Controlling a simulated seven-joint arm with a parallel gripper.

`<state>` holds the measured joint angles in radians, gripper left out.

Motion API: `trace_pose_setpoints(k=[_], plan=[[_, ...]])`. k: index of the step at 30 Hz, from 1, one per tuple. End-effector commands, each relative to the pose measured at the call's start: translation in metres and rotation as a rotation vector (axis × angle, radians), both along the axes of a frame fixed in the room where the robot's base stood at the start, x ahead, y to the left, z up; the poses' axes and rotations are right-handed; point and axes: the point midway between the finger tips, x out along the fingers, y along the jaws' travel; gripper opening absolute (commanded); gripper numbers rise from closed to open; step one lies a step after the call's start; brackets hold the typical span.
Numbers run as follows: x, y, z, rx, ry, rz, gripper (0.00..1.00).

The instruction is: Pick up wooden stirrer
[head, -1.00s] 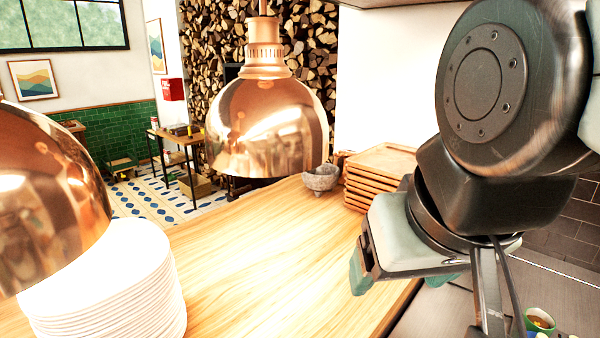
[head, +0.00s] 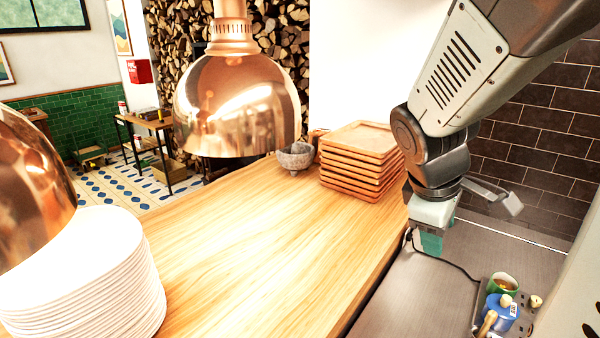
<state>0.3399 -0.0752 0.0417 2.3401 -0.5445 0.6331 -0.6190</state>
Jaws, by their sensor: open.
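I cannot make out a wooden stirrer for certain. A short tan, wood-coloured piece (head: 487,323) shows at the lower right, against a blue lidded pot (head: 503,312), but it is too small to identify. My gripper (head: 431,243) has teal fingertips and points down over the left part of the grey metal counter (head: 430,295). It is open, with nothing seen in it. It is above and to the left of the blue pot, well apart from it. The gap between its fingers is hard to see from this side.
A green cup (head: 502,284) stands behind the blue pot. Stacked wooden boards (head: 358,175) and a stone mortar (head: 294,158) stand on the wooden pass (head: 250,250). Copper lamps (head: 237,105) hang over it. White plates (head: 85,275) are stacked at left. A dark cable crosses the counter.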

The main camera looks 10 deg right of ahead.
Motion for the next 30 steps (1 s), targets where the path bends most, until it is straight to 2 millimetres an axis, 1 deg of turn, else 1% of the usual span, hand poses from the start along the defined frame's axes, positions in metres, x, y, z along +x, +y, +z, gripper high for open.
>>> trace_pose_setpoints(k=[1,2,3,5,6,9,10,12,15,17,24,27,30], plan=[[0.005,-0.025,-0.019,-0.030,0.078,0.064,0.51],[0.007,-0.038,-0.029,-0.049,0.120,0.116,0.51],[0.010,-0.056,-0.043,-0.069,0.177,0.185,0.51],[0.011,-0.081,-0.066,-0.088,0.259,0.291,0.51],[0.011,-0.096,-0.081,-0.094,0.306,0.362,0.51],[0.007,-0.127,-0.117,-0.095,0.404,0.519,0.51],[0.006,-0.134,-0.126,-0.092,0.425,0.559,0.51],[0.002,-0.146,-0.144,-0.085,0.466,0.640,0.51],[-0.001,-0.156,-0.160,-0.080,0.495,0.714,0.51],[-0.002,-0.160,-0.166,-0.077,0.505,0.736,0.51],[-0.003,-0.173,-0.200,-0.076,0.510,0.748,0.51],[-0.003,-0.179,-0.211,-0.076,0.509,0.747,0.51],[-0.002,-0.181,-0.217,-0.078,0.509,0.746,0.51]])
